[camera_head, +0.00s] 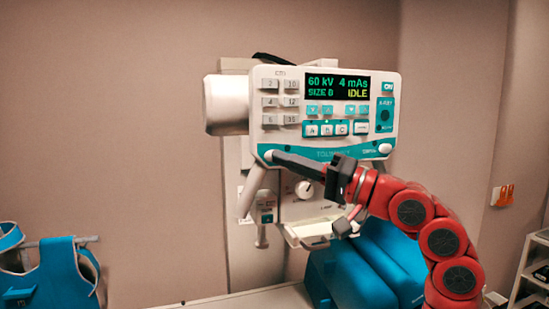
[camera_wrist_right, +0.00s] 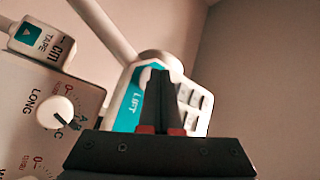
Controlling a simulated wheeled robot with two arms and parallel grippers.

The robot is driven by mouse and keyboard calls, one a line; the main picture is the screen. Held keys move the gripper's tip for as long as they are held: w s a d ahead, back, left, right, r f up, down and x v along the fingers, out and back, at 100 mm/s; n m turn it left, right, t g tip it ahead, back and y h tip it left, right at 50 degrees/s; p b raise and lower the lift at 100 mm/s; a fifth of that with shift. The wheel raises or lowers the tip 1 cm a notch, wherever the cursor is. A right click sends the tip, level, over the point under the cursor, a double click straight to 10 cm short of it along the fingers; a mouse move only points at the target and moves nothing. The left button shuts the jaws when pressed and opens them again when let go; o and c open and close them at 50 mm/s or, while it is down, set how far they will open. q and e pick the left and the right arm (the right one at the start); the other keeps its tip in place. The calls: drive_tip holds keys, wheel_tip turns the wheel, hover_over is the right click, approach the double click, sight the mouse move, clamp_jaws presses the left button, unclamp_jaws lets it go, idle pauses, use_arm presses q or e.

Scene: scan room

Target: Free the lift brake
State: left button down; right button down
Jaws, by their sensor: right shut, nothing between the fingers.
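The control panel (camera_head: 330,140) of the X-ray head faces me, with a teal strip along its bottom edge. A round white button (camera_head: 268,156) sits at the strip's lower left corner. In the right wrist view, a teal patch marked LIFT (camera_wrist_right: 137,103) shows beside my fingertips. My right gripper (camera_head: 276,157) is shut and empty, its dark fingers pointing left with the tips at or very near that button. It also shows in the right wrist view (camera_wrist_right: 165,76), where the fingers hide part of the panel corner. I cannot tell whether they touch. My left gripper is not in view.
The display (camera_head: 337,87) reads 60 kV, 4 mAs, SIZE D, IDLE. A second round white button (camera_head: 385,148) sits at the panel's lower right. A collimator with a dial (camera_head: 304,190) hangs below the panel. Blue cushions (camera_head: 345,278) lie below; a blue apron (camera_head: 55,272) hangs at left.

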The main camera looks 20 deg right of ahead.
drive_tip(key=shift+w, duration=0.1)
idle(0.4)
drive_tip(key=shift+w, duration=0.35)
idle(0.4)
drive_tip(key=shift+s+b, duration=0.45)
drive_tip(key=shift+b, duration=0.05)
drive_tip(key=shift+s, duration=0.1)
drive_tip(key=s+b, duration=0.3)
drive_tip(key=s, duration=0.3)
idle(0.3)
